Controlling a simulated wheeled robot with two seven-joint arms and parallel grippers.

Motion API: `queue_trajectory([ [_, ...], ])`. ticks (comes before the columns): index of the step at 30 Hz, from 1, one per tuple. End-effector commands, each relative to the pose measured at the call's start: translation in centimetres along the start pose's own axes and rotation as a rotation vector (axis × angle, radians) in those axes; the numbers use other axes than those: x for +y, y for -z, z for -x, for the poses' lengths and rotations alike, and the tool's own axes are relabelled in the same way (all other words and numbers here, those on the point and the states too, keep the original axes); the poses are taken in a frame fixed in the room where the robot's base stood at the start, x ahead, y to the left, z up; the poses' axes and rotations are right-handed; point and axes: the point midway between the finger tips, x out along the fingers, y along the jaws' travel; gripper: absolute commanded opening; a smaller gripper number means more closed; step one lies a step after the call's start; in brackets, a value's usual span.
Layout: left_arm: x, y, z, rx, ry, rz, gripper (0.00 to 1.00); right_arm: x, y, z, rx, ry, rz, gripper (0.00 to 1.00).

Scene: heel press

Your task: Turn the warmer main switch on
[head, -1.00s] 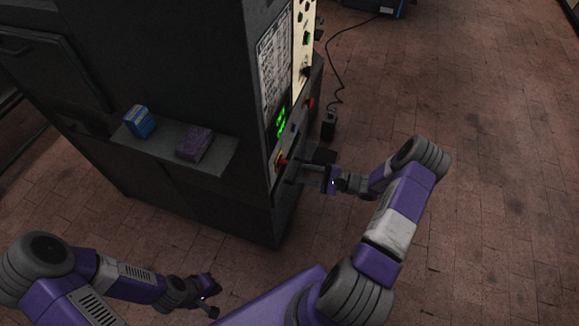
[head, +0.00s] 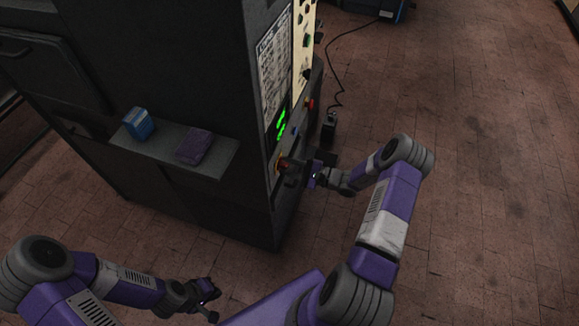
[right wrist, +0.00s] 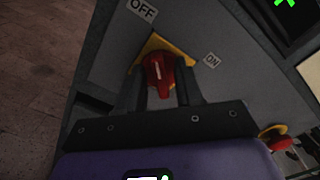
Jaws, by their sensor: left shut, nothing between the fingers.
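The warmer main switch (right wrist: 158,72) is a red rotary knob on a yellow plate in the right wrist view. An OFF label (right wrist: 142,9) is above it and an ON label (right wrist: 212,60) to its right. The knob's white mark stands nearly upright, roughly toward OFF. My right gripper (right wrist: 158,95) is open, with one finger on each side of the knob's grip; contact is unclear. In the head view, my right gripper (head: 291,171) is at the machine's lower front and largely covers the switch. My left gripper (head: 212,301) is shut and empty at the lower left.
A second red knob on yellow (right wrist: 275,138) is at lower right in the wrist view. The dark machine (head: 200,60) has a side shelf (head: 224,160) with a blue box (head: 139,123) and a purple box (head: 194,147). A cable crosses the floor; the right floor is clear.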

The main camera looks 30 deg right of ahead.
Motion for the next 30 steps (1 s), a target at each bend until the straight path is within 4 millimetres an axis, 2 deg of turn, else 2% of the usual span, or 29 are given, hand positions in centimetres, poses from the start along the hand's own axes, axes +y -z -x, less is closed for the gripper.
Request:
queue_trajectory([
  [1, 0.00, 0.00, 0.00, 0.000, 0.000, 0.000, 0.00, 0.01, 0.00, 0.01, 0.000, 0.000, 0.000, 0.27],
  [6, 0.00, 0.00, 0.00, 0.000, 0.000, 0.000, 0.00, 0.01, -0.01, 0.01, 0.000, 0.000, 0.000, 0.01],
  [7, 0.00, 0.00, 0.00, 0.000, 0.000, 0.000, 0.00, 0.01, -0.01, 0.01, -0.001, 0.000, 0.000, 0.00],
  [19, 0.03, -0.01, 0.08, 0.000, 0.000, 0.000, 0.00, -0.02, -0.02, 0.03, -0.001, 0.000, -0.043, 0.00],
  [30, 0.19, -0.03, 0.51, 0.000, 0.000, 0.000, 0.00, -0.18, -0.07, 0.00, -0.003, 0.000, -0.299, 0.00],
])
